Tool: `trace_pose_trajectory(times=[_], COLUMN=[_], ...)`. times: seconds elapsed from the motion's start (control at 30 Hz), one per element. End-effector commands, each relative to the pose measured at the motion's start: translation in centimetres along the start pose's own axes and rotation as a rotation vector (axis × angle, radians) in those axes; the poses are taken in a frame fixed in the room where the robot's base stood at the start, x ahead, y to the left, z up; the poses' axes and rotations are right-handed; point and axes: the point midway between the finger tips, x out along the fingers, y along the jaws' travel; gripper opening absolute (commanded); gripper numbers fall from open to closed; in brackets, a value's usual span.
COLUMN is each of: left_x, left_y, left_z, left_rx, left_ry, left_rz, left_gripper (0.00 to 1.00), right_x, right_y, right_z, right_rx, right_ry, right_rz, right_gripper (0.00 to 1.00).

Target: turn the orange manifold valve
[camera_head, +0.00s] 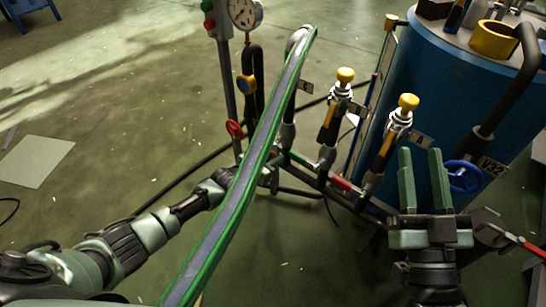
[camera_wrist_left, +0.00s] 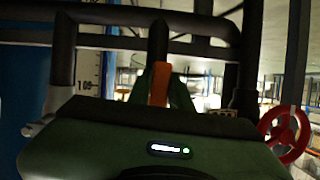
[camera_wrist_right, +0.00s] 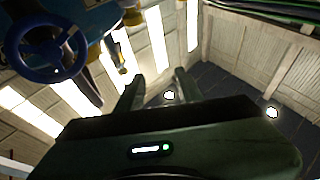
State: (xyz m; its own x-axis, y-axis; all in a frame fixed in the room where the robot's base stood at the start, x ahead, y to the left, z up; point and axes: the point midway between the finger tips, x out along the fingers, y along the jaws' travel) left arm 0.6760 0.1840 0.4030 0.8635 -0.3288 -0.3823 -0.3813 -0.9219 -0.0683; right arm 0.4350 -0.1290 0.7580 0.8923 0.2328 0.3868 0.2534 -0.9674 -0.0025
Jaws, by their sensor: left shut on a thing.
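The orange manifold valve handle (camera_wrist_left: 160,83) stands upright between the fingers of my left gripper (camera_wrist_left: 162,95) in the left wrist view, in front of dark pipes. The left gripper is shut on it. In the head view my left gripper (camera_head: 268,176) is at the manifold pipes (camera_head: 322,182), partly hidden behind a long green-edged bar; the orange handle cannot be made out there. My right gripper (camera_head: 421,158) is open and empty, its fingers pointing up near the blue tank; its spread fingers also show in the right wrist view (camera_wrist_right: 158,85).
The green-edged bar (camera_head: 240,190) crosses the head view diagonally. A blue tank (camera_head: 430,90) with a blue handwheel (camera_head: 464,176) stands at right. Two yellow-topped valves (camera_head: 345,75) (camera_head: 408,102), a red handwheel (camera_head: 234,129) and a gauge (camera_head: 244,12) are nearby. Floor at left is mostly clear.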

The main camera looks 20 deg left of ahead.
Motion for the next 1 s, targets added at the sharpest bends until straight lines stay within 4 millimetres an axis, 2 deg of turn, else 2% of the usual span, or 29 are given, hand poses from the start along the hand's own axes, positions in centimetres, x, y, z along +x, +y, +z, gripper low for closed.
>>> trace_pose_trajectory(times=[0.23, 0.27, 0.33, 0.73, 0.87, 1.0], left_x=[0.0, 0.0, 0.0, -0.2, -0.9, -2.2], left_y=[0.1, 0.1, 0.1, 0.0, 0.0, 0.0], left_z=[0.1, 0.1, 0.1, 0.0, -0.1, -0.1], left_rx=[0.001, 0.001, 0.001, 0.001, 0.001, 0.001], left_ry=[-0.002, -0.002, -0.002, 0.0, -0.001, -0.001], left_rz=[0.001, 0.001, 0.001, 0.0, 0.0, 0.0], left_gripper=[0.0, 0.23, 0.42, 0.42, 0.42, 0.42], right_x=[0.0, 0.0, 0.0, 0.1, -0.2, -0.9], right_y=[0.0, 0.0, 0.0, 0.0, 0.2, 0.6], right_z=[0.0, 0.0, 0.0, 0.0, 1.9, 4.6], right_rx=[0.001, 0.001, 0.001, 0.001, -0.002, -0.007], right_ry=[0.001, 0.001, 0.001, -0.008, -0.11, -0.264], right_rz=[0.0, 0.0, 0.0, 0.0, 0.006, 0.014], right_gripper=[0.36, 0.36, 0.36, 0.36, 0.36, 0.36])
